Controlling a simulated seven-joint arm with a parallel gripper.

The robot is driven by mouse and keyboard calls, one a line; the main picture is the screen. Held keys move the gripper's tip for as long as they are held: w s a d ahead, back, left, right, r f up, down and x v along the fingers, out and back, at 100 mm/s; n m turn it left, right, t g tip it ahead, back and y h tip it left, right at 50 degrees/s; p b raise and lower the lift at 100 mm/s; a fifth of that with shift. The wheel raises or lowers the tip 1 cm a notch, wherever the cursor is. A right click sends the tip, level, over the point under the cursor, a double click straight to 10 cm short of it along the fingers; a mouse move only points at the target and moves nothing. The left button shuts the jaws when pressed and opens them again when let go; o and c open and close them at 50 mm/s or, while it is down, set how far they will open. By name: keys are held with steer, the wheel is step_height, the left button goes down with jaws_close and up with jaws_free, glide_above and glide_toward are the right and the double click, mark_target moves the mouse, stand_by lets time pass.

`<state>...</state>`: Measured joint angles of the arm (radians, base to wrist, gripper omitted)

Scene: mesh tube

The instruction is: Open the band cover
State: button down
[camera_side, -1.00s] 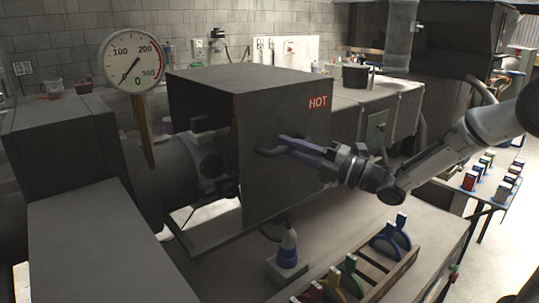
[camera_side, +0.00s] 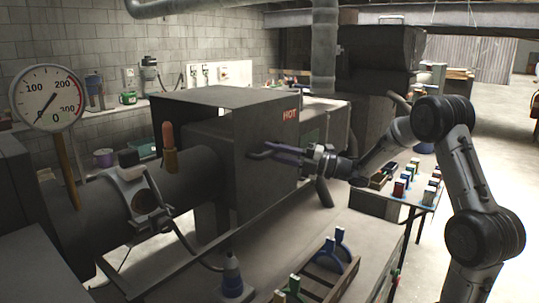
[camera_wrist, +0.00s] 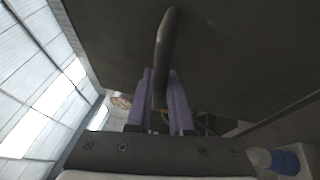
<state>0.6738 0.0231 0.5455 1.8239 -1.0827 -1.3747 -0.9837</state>
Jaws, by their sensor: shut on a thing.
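The band cover (camera_side: 272,190) is a dark grey box-like hood marked HOT, standing along the tube (camera_side: 195,172). Its left end is open. In the side view it sits right of the metal band (camera_side: 118,196), which is fully exposed around the tube. My gripper (camera_side: 264,151) is at the cover's front face, its purple fingers on the handle. In the wrist view the curved dark handle (camera_wrist: 167,40) runs down between my gripper's two fingers (camera_wrist: 161,90), which are shut on it. The handle's lower end is partly hidden by the fingers.
A dial gauge (camera_side: 48,95) stands at the left. An upright orange-brown handle (camera_side: 169,148) rises beside the tube behind the band. A rack of coloured forked tools (camera_side: 328,265) and a blue-and-grey bottle-like thing (camera_side: 232,278) stand in front. Coloured blocks (camera_side: 410,185) sit on a side table.

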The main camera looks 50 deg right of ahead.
steer(key=shift+d, duration=0.1)
steer(key=c, duration=0.8)
jaws_free()
steer(key=v, duration=1.3)
steer(key=shift+s, duration=0.35)
steer(key=shift+f, duration=0.1)
